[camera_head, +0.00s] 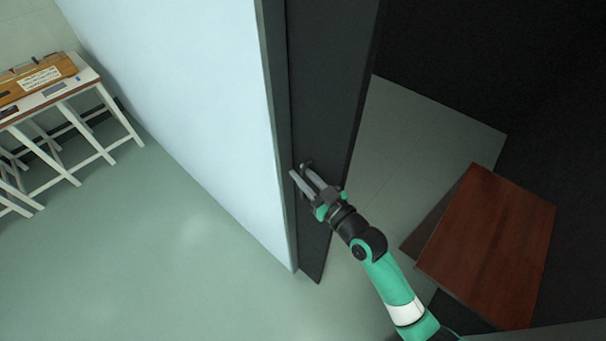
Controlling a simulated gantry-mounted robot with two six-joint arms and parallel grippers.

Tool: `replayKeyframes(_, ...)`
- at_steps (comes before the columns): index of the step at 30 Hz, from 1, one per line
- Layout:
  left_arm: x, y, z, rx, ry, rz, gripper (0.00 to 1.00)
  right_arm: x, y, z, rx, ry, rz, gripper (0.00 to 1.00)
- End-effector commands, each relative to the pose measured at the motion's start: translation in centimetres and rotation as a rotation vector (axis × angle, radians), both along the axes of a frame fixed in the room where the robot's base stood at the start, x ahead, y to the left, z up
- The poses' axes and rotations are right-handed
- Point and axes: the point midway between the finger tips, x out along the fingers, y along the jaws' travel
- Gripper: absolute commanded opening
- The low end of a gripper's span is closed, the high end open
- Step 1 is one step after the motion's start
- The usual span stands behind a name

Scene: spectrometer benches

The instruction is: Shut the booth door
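The booth door (332,75) is a tall dark panel beside the end of the pale booth wall. It stands ajar, with the grey booth floor showing to its right. My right gripper (299,170) reaches up from the lower right, in front of the door's dark face. Its two grey fingers are apart, with a gap between them. A small dark fitting, perhaps the door handle (306,166), shows at the fingertips. I cannot tell whether the fingers touch it. My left gripper is not in view.
A pale wall (185,90) runs left of the door. Inside the dark booth is a reddish-brown wooden table (490,245), right of my arm. A white-legged bench (88,78) with a wooden instrument stands far left. The green floor (150,240) at lower left is clear.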

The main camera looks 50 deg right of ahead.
Motion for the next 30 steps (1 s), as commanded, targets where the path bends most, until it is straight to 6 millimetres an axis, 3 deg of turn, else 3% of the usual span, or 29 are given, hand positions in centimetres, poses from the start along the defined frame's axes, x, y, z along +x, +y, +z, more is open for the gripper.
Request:
replayKeyframes(6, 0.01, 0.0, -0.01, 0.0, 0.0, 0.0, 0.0, 0.07, -0.01, -0.02, 0.0, 0.001, 0.0, 0.27)
replayKeyframes(11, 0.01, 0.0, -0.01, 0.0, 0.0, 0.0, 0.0, 0.06, -0.01, -0.01, 0.0, 0.0, 0.0, 0.0)
replayKeyframes(30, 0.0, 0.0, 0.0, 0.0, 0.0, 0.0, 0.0, 0.04, -0.01, 0.01, 0.0, 0.0, 0.0, 0.0)
